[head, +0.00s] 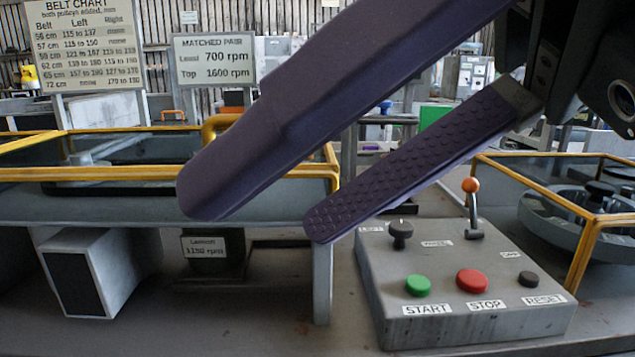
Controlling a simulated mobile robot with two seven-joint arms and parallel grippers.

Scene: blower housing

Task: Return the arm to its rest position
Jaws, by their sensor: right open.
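My right gripper (258,218) comes in from the upper right, close to the camera. Its two long dark purple fingers are spread apart, and I see nothing between them. The lower finger has a studded pad. The fingertips appear in front of the grey bench with the yellow-edged guard and left of the control box; their distance from these is hard to tell. The right arm beyond the gripper is cut off by the frame's edge. My left gripper is not in view.
A grey control box (440,310) carries green START (418,286), red STOP (472,281), a RESET button, a dark knob and an orange-tipped lever (471,200). Yellow-framed guards stand left and right. A belt chart (84,45) and a rpm sign (214,60) stand behind.

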